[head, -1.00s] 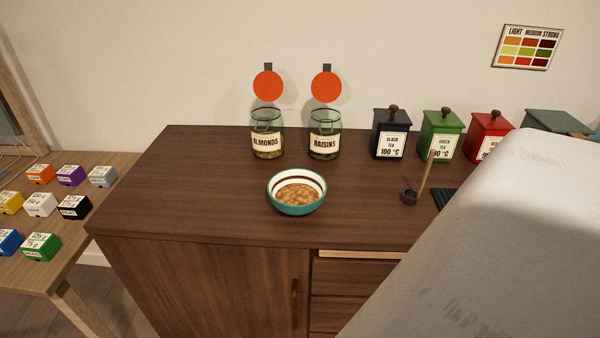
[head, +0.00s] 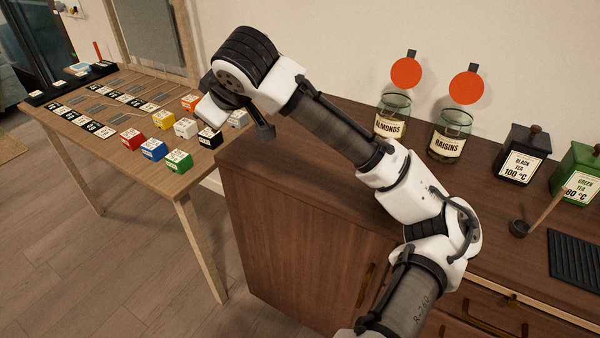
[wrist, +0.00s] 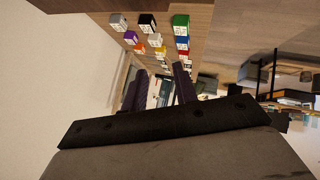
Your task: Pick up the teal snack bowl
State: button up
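The teal snack bowl is not visible in either current view. In the earlier head view it stood on the dark wooden cabinet (head: 265,165), in front of the almond and raisin jars, with tan pieces inside. My arm now covers that part of the cabinet top in the head view. My gripper (head: 240,115) is up at the left end of the arm, seen against the cabinet's left end and the side table. In the wrist view my gripper (wrist: 160,80) shows two dark fingers with a gap between them, and nothing is held.
The almond jar (head: 391,118) and raisin jar (head: 450,137) stand at the back of the cabinet. A black tea box (head: 520,155), a green tea box (head: 578,175) and a scoop (head: 518,228) are to the right. Several small coloured boxes sit on the side table (head: 110,90).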

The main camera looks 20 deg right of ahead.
jog(key=s+d+f+m+g+h, duration=0.1)
jog(key=s+d+m+g+h, duration=0.25)
jog(key=s+d, duration=0.7)
jog(key=s+d+f+m+g+h, duration=0.1)
jog(key=s+d+m+g+h, duration=0.15)
jog(key=s+d+g, duration=0.75)
jog(key=shift+w+d+f+t+y+p, duration=0.2)
jog(key=shift+w+d+f+t, duration=0.6)
jog(key=shift+d+f, duration=0.9)
jog(key=shift+w+d+f+t+y+p, duration=0.1)
jog(key=shift+w+d+f+t+p, duration=0.45)
jog(key=shift+f, duration=2)
jog(key=shift+w+d+f+t+y, duration=0.1)
jog(key=shift+w+d+f+t, duration=0.65)
jog(key=shift+d+f+t, duration=0.8)
jog(key=shift+f+g, duration=0.35)
jog(key=shift+f, duration=0.2)
grip_shut()
